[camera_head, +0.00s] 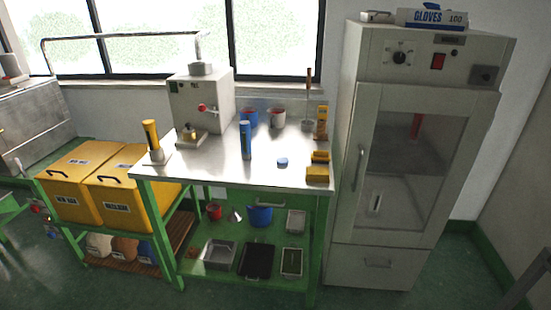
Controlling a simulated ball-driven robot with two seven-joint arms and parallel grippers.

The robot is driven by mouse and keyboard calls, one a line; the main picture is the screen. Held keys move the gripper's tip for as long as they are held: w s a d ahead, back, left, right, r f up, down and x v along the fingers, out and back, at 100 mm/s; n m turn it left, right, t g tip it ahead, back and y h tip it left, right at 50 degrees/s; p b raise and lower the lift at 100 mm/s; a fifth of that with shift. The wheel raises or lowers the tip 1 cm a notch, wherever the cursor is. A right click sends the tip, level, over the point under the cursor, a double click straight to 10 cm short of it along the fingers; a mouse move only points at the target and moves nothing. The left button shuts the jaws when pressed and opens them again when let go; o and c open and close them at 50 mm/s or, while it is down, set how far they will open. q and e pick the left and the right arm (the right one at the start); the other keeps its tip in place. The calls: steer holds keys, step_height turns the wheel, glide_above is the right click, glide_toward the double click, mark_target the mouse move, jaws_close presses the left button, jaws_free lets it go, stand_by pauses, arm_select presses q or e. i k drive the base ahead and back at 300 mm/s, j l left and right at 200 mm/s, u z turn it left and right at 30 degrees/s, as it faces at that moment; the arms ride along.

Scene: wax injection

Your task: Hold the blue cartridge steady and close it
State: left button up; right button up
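The blue cartridge (245,140) stands upright on the grey metal worktop (220,167), near its middle. A small blue disc (282,162), which looks like a cap, lies flat on the worktop to the right of the cartridge, apart from it. Whether the cartridge's top is open is too small to tell. Neither of my grippers shows in the head view.
A yellow cylinder (151,135) stands in a holder at the worktop's left. A grey machine (200,100) stands behind. Yellow blocks (318,174) line the right edge, near a tall cabinet (400,160). The worktop's front middle is clear.

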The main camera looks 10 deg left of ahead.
mark_target(246, 142)
steer(key=i+l, duration=0.1)
steer(key=i, duration=1.2)
steer(key=i+l, duration=0.15)
steer(key=i, duration=0.5)
steer(key=j+u, duration=0.05)
